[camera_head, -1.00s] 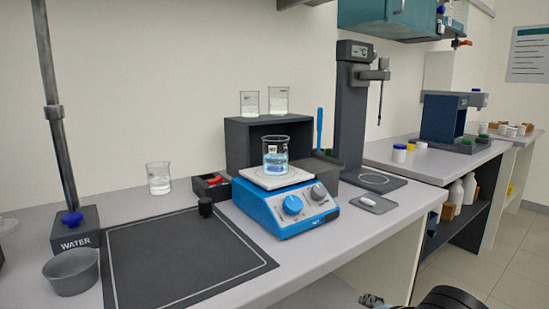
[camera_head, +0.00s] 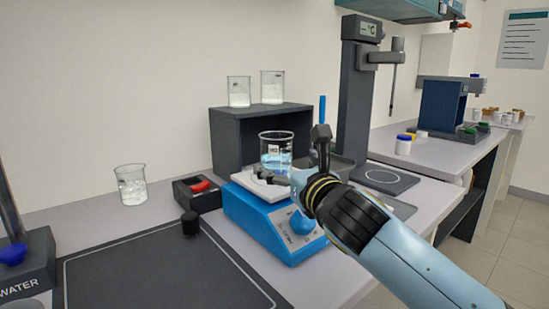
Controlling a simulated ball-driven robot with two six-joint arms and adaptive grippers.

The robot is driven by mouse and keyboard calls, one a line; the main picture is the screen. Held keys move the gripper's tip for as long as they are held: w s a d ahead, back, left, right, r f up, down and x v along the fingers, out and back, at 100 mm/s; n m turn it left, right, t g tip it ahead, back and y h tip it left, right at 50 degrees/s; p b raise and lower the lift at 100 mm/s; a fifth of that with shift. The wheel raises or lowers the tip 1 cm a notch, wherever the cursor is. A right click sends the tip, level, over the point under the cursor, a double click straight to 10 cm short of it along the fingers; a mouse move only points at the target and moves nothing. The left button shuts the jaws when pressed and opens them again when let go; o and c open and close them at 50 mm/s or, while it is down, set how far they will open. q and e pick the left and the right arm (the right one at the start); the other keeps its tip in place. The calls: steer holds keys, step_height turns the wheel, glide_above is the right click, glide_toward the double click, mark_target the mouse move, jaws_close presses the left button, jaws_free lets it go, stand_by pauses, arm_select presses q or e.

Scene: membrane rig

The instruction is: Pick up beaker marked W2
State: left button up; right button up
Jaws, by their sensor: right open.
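A glass beaker (camera_head: 276,150) with pale blue liquid and a small label stands upright on the white top plate of a blue stirrer hot plate (camera_head: 262,222). The label is too small to read for certain. My right gripper (camera_head: 292,163) is open at the beaker. One finger shows in front of the beaker's lower part, the other to its right. I cannot tell whether they touch the glass. Other beakers stand apart: two on the dark shelf box (camera_head: 240,91) (camera_head: 272,87) and one on the bench (camera_head: 131,185). My left gripper is out of view.
The dark shelf box (camera_head: 228,140) stands behind the hot plate. A tall dark stand (camera_head: 354,95) rises to the right. A small black box with a red piece (camera_head: 197,194) sits at the left. The dark mat (camera_head: 150,270) is mostly clear.

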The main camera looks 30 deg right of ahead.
mark_target(276, 154)
steer(key=shift+w+d, duration=0.15)
steer(key=shift+w, duration=0.65)
steer(key=x, duration=0.4)
steer(key=shift+w+d+r, duration=0.15)
steer(key=shift+w+r, duration=0.05)
steer(key=shift+w, duration=0.25)
steer(key=c, duration=1.3)
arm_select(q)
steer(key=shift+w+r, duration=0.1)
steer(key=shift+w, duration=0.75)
arm_select(e)
steer(key=shift+c, duration=0.8)
steer(key=shift+r, duration=0.1)
